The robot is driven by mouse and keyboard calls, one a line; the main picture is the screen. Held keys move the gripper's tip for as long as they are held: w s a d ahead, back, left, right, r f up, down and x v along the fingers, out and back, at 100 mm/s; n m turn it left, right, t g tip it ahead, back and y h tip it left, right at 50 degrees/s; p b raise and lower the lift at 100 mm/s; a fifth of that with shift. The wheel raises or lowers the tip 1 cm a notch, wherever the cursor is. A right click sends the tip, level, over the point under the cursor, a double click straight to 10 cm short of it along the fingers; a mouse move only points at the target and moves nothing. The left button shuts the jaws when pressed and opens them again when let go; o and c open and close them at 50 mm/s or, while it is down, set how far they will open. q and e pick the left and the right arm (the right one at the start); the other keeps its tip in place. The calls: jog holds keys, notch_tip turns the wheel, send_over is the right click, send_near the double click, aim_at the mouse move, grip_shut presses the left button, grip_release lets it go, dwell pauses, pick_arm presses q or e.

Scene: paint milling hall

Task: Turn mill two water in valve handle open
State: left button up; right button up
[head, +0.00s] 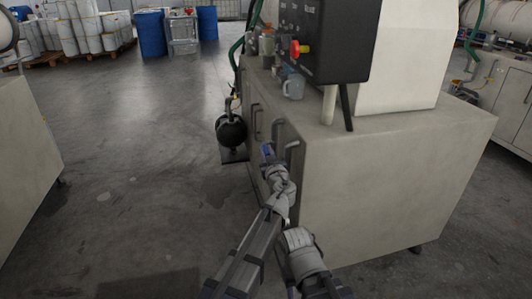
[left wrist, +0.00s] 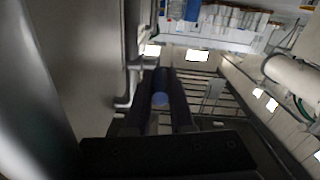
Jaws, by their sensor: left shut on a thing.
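The valve handle is a small blue piece (head: 267,150) on the front face of the beige mill cabinet (head: 370,190), in the head view. My left gripper (head: 269,158) is at it, close to the cabinet front. In the left wrist view the two dark fingers of my left gripper (left wrist: 162,92) are shut on the blue handle (left wrist: 160,99), which shows between them. The fingers and wrist hide much of the handle, and its exact turn cannot be told. My right gripper is not clearly in view.
Metal door handles (head: 277,130) stick out from the cabinet near my left gripper. A black control box (head: 322,40) with a red knob stands on top. The floor to the left is open.

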pick_arm(q)
grip_shut()
dwell(0.8)
